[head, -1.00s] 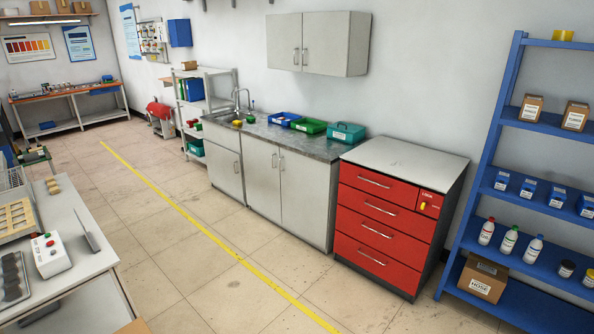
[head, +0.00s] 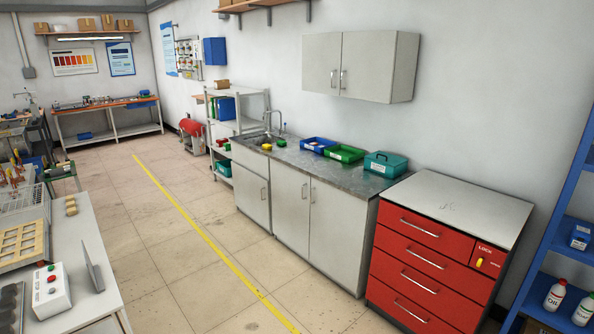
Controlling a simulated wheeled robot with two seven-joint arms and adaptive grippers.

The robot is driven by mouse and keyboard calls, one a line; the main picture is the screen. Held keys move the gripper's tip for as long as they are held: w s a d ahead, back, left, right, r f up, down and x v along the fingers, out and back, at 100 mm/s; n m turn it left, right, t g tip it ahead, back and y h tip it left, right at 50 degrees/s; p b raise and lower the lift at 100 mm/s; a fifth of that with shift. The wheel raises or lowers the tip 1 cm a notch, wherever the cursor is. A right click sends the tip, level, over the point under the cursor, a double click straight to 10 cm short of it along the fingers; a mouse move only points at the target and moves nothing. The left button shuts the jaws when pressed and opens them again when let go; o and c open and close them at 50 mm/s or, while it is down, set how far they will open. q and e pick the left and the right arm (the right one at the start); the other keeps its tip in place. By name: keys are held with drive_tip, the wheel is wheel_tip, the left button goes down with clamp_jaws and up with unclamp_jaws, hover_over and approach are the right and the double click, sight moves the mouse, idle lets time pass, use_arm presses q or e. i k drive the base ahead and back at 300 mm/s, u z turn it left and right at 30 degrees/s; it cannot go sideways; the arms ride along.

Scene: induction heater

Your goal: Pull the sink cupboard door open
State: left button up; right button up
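The sink counter stands along the back wall, with a grey worktop (head: 320,170) and a sink with a tap (head: 280,122) at its left end. The cupboard door under the sink (head: 251,189) is light grey and looks shut, with a small handle (head: 263,194) near its right edge. To its right are a pair of light grey doors, left (head: 290,208) and right (head: 337,232), also shut, with handles near where they meet. Neither of my grippers shows in the head view.
A red drawer cabinet (head: 423,244) stands right of the counter, and a blue rack (head: 563,215) is at the far right. A white workbench (head: 85,240) is at the left. The tiled floor with a yellow line (head: 195,228) is clear between them.

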sight(251, 191)
drive_tip(key=i, duration=2.7)
drive_tip(key=u, duration=0.55)
drive_tip(key=i, duration=2.2)
drive_tip(key=u, duration=0.6)
drive_tip(key=i, duration=0.65)
drive_tip(key=u, duration=0.1)
